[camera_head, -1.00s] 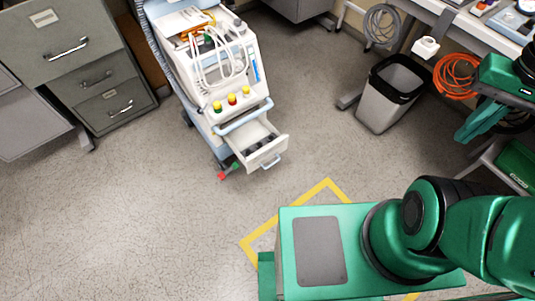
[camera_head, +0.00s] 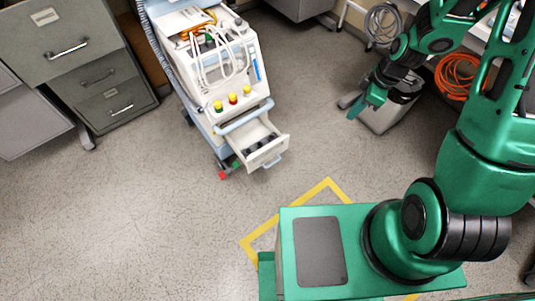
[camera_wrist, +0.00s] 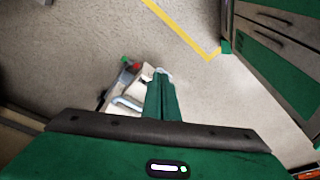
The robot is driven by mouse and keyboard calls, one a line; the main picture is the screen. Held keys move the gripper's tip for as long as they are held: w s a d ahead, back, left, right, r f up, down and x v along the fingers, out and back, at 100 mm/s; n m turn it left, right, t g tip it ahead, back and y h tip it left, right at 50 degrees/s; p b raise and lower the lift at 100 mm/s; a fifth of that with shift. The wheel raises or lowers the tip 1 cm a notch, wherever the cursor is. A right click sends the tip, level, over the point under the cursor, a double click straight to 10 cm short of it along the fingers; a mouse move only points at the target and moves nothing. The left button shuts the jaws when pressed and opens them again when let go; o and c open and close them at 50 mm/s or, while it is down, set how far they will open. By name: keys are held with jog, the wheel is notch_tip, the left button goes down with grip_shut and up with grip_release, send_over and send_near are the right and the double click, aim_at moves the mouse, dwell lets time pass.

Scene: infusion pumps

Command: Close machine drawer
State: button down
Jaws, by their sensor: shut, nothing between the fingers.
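The white machine (camera_head: 225,75) stands on the floor in the head view, with coloured knobs on its front and white hoses on top. Its drawer (camera_head: 262,146) is pulled out at the lower front, with dark items inside and a handle on its front face. My gripper (camera_head: 354,112) is shut and empty, up and to the right of the drawer and apart from it. In the wrist view the shut fingers (camera_wrist: 163,98) partly cover the drawer area (camera_wrist: 128,98), and part of the machine is hidden behind my gripper body.
A grey filing cabinet (camera_head: 65,60) stands at the left. Orange cable (camera_head: 458,78) hangs at the right. The floor between the drawer and my base is clear, with yellow tape (camera_head: 325,186).

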jog(key=w+a+f+n+y, duration=0.2)
jog(key=a+f+n, duration=0.3)
jog(key=a+f, duration=0.5)
jog(key=n+t+y, duration=0.1)
jog(key=n+y, duration=0.2)
jog(key=n, duration=0.2)
send_near(260, 157)
notch_tip(260, 157, down, 3)
jog(key=s, duration=0.3)
jog(key=shift+w+a+f, duration=0.1)
jog(key=shift+w+a, duration=0.55)
jog(key=shift+w, duration=0.25)
jog(key=shift+w+a+f, duration=0.1)
jog(key=shift+w+a, duration=0.6)
jog(key=shift+w, duration=0.2)
